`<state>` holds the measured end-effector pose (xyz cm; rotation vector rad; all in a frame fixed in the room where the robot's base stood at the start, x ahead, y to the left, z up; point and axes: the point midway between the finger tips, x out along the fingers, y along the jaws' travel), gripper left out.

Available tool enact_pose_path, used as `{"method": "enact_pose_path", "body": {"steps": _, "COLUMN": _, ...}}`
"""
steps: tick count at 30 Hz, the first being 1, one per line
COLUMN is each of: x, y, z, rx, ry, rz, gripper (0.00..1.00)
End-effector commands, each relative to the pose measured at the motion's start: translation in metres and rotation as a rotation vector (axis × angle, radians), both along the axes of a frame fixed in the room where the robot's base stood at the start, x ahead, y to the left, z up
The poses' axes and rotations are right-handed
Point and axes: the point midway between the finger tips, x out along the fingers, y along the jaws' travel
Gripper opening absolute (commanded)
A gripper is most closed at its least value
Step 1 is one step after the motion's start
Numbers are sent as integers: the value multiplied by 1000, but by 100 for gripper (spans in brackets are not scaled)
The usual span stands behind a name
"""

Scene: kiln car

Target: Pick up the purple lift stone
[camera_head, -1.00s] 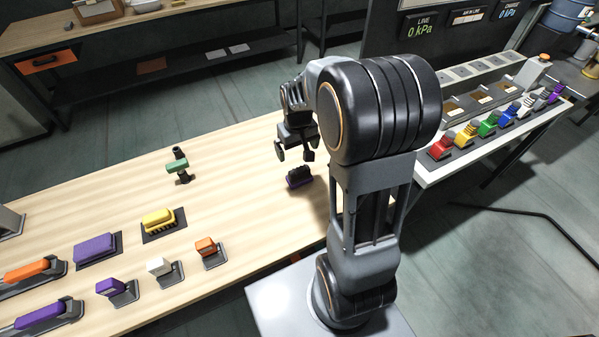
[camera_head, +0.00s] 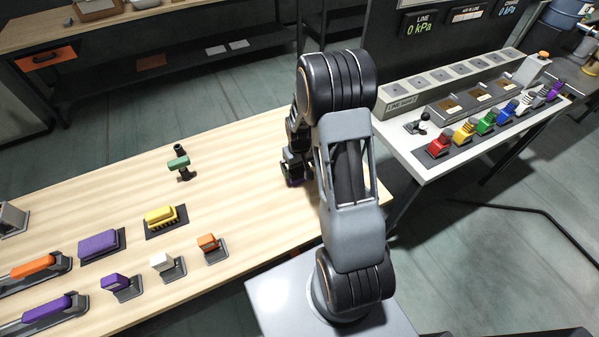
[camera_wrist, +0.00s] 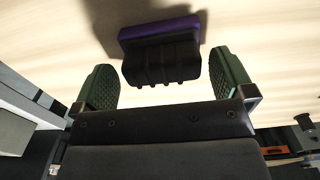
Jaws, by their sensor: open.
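A purple block with a black ribbed upper part (camera_wrist: 160,62) lies on the pale wooden table, ahead of and partly between my fingertips in the wrist view. My gripper (camera_wrist: 163,72) is open, with a green textured pad on each side of the block and visible gaps to it. In the head view my arm hides most of the gripper and block; only a bit of purple (camera_head: 293,183) shows. Other purple things are a long block (camera_head: 98,243) on a dark pad, a small block (camera_head: 115,283) and a bar in a tray (camera_head: 48,307). Which is called the lift stone is not marked.
A yellow ribbed block (camera_head: 161,216), a white block (camera_head: 161,261), an orange block (camera_head: 207,242) and a green-handled tool (camera_head: 178,163) stand left on the table. A white bench (camera_head: 415,150) with a row of coloured levers is at the right. The table's far middle is clear.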

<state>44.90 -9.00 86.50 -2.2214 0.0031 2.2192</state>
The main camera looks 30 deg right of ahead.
Motion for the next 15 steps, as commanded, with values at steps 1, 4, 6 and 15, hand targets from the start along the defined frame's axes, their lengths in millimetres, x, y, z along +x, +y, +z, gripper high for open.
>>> {"method": "enact_pose_path", "body": {"steps": 1, "x": -1, "y": 1, "z": -6, "rx": 1, "ry": 5, "rz": 0, "gripper": 100}}
{"method": "enact_pose_path", "body": {"steps": 4, "x": 0, "y": 2, "z": -19, "rx": 1, "ry": 4, "rz": 0, "gripper": 100}}
{"method": "enact_pose_path", "body": {"steps": 6, "x": 0, "y": 1, "z": -28, "rx": 1, "ry": 4, "rz": 0, "gripper": 100}}
{"method": "enact_pose_path", "body": {"steps": 15, "x": 1, "y": 1, "z": -39, "rx": 0, "ry": 0, "rz": 0, "gripper": 100}}
